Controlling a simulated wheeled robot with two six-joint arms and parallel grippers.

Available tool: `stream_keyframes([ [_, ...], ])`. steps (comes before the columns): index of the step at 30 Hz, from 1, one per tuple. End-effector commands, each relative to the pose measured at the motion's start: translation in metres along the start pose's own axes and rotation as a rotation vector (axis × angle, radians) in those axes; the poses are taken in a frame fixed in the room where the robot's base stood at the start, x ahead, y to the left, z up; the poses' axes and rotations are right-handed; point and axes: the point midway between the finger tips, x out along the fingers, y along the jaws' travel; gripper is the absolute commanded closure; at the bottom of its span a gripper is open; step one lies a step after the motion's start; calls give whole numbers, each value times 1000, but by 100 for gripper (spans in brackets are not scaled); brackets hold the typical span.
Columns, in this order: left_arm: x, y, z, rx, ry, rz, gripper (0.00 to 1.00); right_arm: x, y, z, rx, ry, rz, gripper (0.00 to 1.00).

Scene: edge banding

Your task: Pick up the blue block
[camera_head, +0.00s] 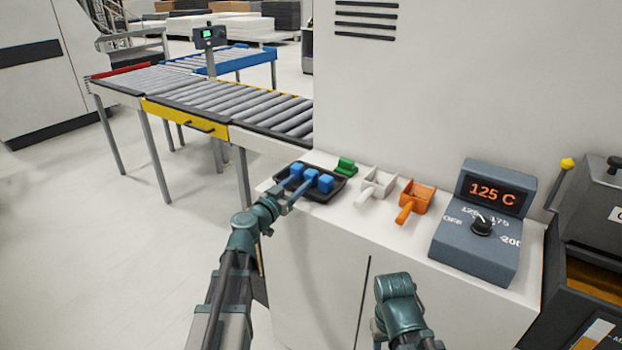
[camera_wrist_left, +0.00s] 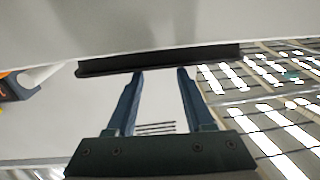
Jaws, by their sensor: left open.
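Several small blue blocks (camera_head: 325,183) sit in a black tray (camera_head: 337,190) at the left end of the white cabinet top in the head view. My left gripper (camera_head: 300,183) reaches over the tray's near left side, its fingertips close to the blocks and partly overlapping them. Whether they touch cannot be told. In the left wrist view the left gripper (camera_wrist_left: 160,72) is open, nothing shows between its fingers, and the tray (camera_wrist_left: 160,60) appears as a dark edge at the fingertips. No blue block can be made out there. My right arm shows at the bottom, but its gripper does not.
A green block (camera_head: 346,166), a white scoop-like holder (camera_head: 376,184) and an orange one (camera_head: 414,199) stand right of the tray. A control box (camera_head: 485,220) reads 125 C. A roller conveyor (camera_head: 230,103) is at left; a white wall stands behind.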

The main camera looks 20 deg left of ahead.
Motion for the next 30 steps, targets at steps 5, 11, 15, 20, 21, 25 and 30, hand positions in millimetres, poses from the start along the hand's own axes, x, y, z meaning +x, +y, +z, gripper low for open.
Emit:
stream_keyframes([
  [5, 6, 0, 0, 0, 0, 1, 48, 0, 0, 0, 0, 0, 0, 50],
  [11, 34, 1, 1, 0, 0, 2, 48, 1, 0, 0, 0, 0, 0, 50],
  [15, 51, 1, 0, 0, 0, 1, 48, 0, 0, 0, 0, 0, 0, 50],
  [20, 52, 2, 0, 0, 0, 0, 48, 0, 0, 0, 0, 0, 0, 50],
  [21, 52, 2, 0, 0, 0, 0, 48, 0, 0, 0, 0, 0, 0, 50],
  [25, 51, 2, 0, 0, 0, 0, 64, 0, 0, 0, 0, 0, 0, 50],
  [30, 51, 2, 0, 0, 0, 0, 94, 0, 0, 0, 0, 0, 0, 50],
])
